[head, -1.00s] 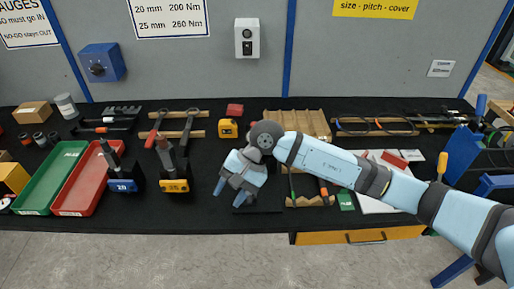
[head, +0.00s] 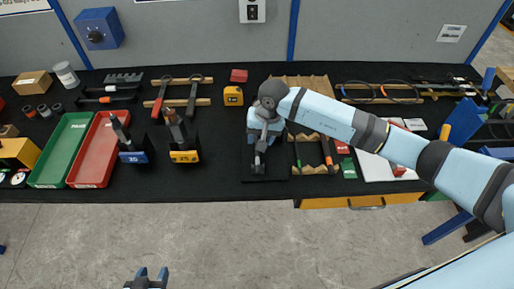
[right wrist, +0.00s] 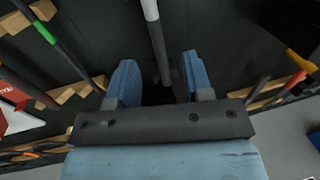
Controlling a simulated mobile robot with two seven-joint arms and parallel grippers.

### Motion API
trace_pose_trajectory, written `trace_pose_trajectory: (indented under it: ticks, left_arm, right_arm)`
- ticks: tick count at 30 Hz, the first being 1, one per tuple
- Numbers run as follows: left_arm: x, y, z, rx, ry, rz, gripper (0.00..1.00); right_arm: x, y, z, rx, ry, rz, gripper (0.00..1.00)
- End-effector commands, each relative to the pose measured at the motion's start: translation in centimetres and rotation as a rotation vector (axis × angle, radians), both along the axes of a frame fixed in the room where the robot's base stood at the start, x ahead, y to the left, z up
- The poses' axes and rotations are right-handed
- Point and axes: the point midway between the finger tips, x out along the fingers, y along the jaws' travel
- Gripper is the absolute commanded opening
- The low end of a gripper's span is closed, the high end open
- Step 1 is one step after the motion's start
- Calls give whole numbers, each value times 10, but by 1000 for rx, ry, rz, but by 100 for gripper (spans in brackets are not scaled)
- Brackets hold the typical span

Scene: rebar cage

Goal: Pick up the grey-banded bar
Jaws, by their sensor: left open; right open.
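The grey-banded bar (right wrist: 158,42) shows in the right wrist view as a dark rod with a pale grey band near the top edge. It runs between the two blue fingers of my right gripper (right wrist: 158,66), which are open with a gap on each side. In the head view my right gripper (head: 259,163) points down over a black base (head: 265,176) on the bench, and the bar cannot be made out behind it. My left gripper (head: 150,276) is open and empty at the bottom edge, over the floor in the picture.
A wooden rack (head: 312,167) with green- and orange-banded tools is close on the right. Torque tools with a blue base (head: 133,157) and a yellow base (head: 184,156) stand to the left. Red (head: 92,165) and green (head: 62,145) trays lie further left. Bare black bench lies between.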

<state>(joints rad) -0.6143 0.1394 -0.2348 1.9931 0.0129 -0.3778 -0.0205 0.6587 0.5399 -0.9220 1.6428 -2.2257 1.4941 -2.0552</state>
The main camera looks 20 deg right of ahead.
Motion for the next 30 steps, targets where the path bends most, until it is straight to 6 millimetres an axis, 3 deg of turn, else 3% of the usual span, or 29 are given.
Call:
trace_pose_trajectory:
  ticks: [9, 18, 24, 30]
  left_arm:
    - [1, 3, 18, 4, -5, 6, 48]
    - [0, 5, 16, 7, -4, 10, 48]
    - [-1, 4, 16, 6, -2, 9, 48]
    - [-1, 3, 16, 4, 0, 7, 48]
  right_arm:
    - [1, 5, -42, 1, 4, -2, 46]
    - [1, 6, -48, 1, 2, -1, 46]
    - [1, 6, -48, 1, 2, -1, 0]
    - [2, 6, -47, 0, 1, -1, 0]
